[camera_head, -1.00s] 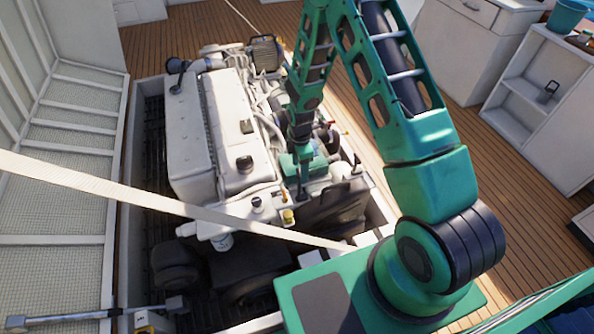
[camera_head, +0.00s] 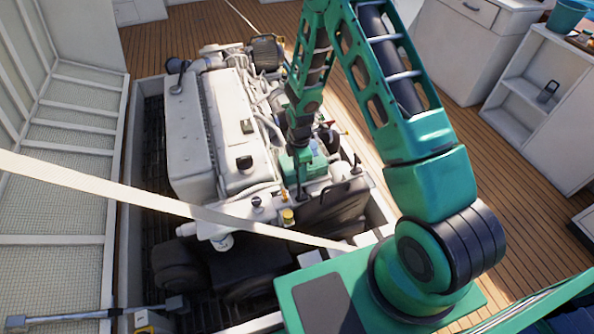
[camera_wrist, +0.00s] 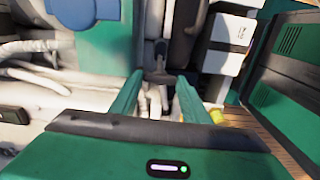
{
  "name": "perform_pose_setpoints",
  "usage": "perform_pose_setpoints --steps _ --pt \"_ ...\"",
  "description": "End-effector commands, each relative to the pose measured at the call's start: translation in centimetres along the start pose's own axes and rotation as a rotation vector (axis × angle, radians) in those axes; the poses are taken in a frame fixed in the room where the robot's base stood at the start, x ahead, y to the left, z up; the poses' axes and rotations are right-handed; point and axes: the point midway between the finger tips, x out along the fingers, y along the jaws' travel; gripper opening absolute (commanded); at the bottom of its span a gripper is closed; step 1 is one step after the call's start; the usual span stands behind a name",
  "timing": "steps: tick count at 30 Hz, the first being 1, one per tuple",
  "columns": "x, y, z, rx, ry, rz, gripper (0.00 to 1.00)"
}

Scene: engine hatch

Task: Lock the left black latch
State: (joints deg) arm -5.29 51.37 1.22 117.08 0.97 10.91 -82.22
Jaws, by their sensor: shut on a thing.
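My gripper (camera_head: 301,184) points down at the near end of the white engine (camera_head: 190,135) in the head view. In the wrist view its two green fingers (camera_wrist: 158,90) stand a little apart, with a dark, narrow piece, which looks like the black latch (camera_wrist: 158,74), between their tips. The gripper is shut on this latch. The fingers and arm hide much of the latch, and its exact tilt is hard to tell. Another black lever (camera_head: 356,163) stands to the right of the gripper in the head view.
The engine sits in a recessed hatch in the wooden deck (camera_head: 150,42). A pale strap (camera_head: 120,191) crosses in front of it. A raised hatch panel (camera_head: 62,205) is at left, and a white shelf unit (camera_head: 525,105) is at right. White boxes (camera_wrist: 232,30) lie close to the fingers.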

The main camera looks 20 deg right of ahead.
Motion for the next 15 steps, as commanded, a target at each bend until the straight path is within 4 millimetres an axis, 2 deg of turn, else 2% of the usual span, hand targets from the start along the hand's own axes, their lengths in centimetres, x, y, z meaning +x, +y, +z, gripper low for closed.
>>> perform_pose_setpoints --steps 8,15 --pt "-0.07 0.21 0.09 0.159 0.0 0.005 0.2" --pt "-0.09 0.24 0.17 0.379 0.0 0.005 0.2"
